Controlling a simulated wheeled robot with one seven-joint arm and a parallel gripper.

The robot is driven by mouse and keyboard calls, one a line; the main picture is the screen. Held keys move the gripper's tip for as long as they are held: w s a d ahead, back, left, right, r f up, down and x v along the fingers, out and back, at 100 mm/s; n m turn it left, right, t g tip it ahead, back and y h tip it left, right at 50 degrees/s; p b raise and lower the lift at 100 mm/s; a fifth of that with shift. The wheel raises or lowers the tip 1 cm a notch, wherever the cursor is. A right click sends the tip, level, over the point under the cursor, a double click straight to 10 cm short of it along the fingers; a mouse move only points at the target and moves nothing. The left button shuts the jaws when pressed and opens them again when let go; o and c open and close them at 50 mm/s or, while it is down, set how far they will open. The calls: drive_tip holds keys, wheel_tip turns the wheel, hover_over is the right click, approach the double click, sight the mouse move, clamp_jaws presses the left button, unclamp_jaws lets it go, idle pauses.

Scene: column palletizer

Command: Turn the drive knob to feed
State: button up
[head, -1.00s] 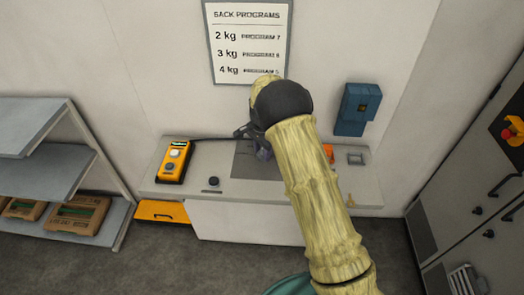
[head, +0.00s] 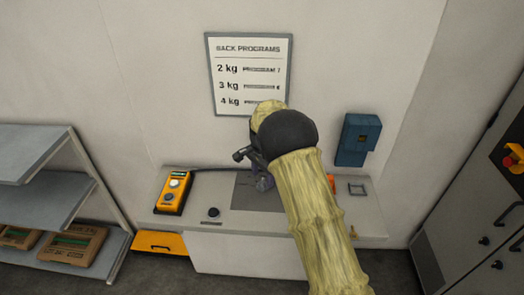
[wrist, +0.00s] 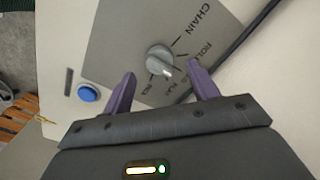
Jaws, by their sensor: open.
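The drive knob (wrist: 160,58) is a round grey knob with a pale pointer, on a grey label plate (wrist: 120,45) in the wrist view. Printed labels around it include CHAIN and one starting ROLL; others are too blurred or covered to read. My gripper (wrist: 161,70) is open, its two purple fingers on either side of the knob in the picture, and contact cannot be told. In the head view my gripper (head: 262,181) is over the plate (head: 246,194) on the counter, and my arm hides the knob.
A blue button (wrist: 88,93) is beside the plate. A blue wall box (head: 358,139) and a program sign (head: 248,75) are behind. A dark cable (wrist: 245,38) runs nearby.

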sight(263, 181)
wheel_tip(263, 181, up, 14)
drive_tip(key=b, duration=0.2)
idle(0.4)
drive_tip(key=s+d+f+n+t, duration=0.15)
drive_tip(key=s+d+n, duration=0.25)
drive_tip(key=s+d, duration=0.7)
drive_tip(key=s+d+f+n, duration=0.2)
drive_tip(key=s+d, duration=0.1)
drive_tip(key=s, duration=0.5)
drive_tip(key=s+d+f+n+t, duration=0.1)
drive_tip(key=s+d+f+n, duration=0.2)
drive_tip(key=s, duration=0.6)
drive_tip(key=shift+d+f, duration=0.2)
drive_tip(key=shift+d, duration=0.15)
